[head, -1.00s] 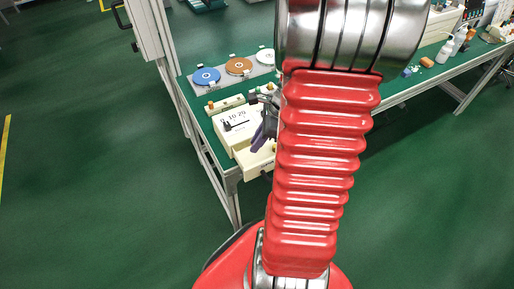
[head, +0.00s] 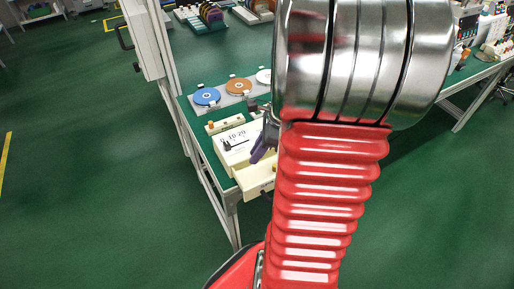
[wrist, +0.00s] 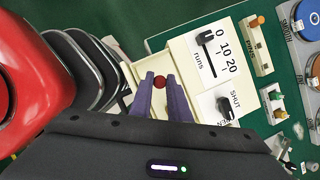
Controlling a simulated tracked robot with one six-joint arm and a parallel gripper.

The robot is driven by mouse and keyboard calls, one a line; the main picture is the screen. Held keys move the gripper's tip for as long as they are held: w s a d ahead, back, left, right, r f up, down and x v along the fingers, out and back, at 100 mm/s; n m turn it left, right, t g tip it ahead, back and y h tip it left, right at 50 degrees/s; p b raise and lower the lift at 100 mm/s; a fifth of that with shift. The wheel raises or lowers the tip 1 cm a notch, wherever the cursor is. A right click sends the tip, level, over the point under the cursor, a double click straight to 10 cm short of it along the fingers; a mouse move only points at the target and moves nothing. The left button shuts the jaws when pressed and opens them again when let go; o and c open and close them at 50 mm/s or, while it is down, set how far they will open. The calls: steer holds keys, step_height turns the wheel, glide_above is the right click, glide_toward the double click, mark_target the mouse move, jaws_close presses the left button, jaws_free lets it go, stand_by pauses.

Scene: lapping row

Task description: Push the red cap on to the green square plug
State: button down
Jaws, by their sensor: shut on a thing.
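My gripper (wrist: 160,76) has two purple fingers, shut on a small round dark red thing (wrist: 160,82), which I take to be the red cap. In the wrist view they are over the drawer end of the cream box (wrist: 192,66); the height above it is hard to judge. In the head view the purple fingers (head: 263,148) show just left of my red arm, which hides most of the gripper. A small green piece (wrist: 276,97) sits on a cream strip right of the box; it may be the green square plug, but its shape is too small to tell.
The cream box has a slider (wrist: 207,40), a dark knob (wrist: 226,108) and an open drawer (head: 255,178) at the table's front edge. Another strip (wrist: 256,50) carries an orange peg. Blue (head: 207,96) and brown (head: 239,86) discs lie behind. Open floor is left.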

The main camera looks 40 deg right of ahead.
steer(key=shift+w+a+n, duration=0.2)
steer(key=shift+w+n, duration=0.2)
steer(key=shift+w, duration=0.1)
steer(key=w+a+n, duration=0.1)
steer(key=w+n, duration=0.1)
steer(key=w+a+n+g+y, duration=0.1)
steer(key=w+n, duration=0.1)
steer(key=w+a+n+g, duration=0.1)
steer(key=w+n, duration=0.1)
steer(key=shift+w+a+r+y, duration=0.15)
steer(key=shift+w+y, duration=0.05)
steer(key=shift+y, duration=0.1)
steer(key=w+a+n+g+h, duration=0.4)
steer(key=w+a+n+g, duration=0.1)
steer(key=w+a+n, duration=1.1)
steer(key=a+n, duration=0.3)
steer(key=n, duration=0.1)
steer(key=shift+a+f+n+g+h, duration=0.3)
steer(key=shift+a+f+g, duration=0.05)
steer(key=shift+g, duration=0.05)
steer(key=shift+s, duration=0.2)
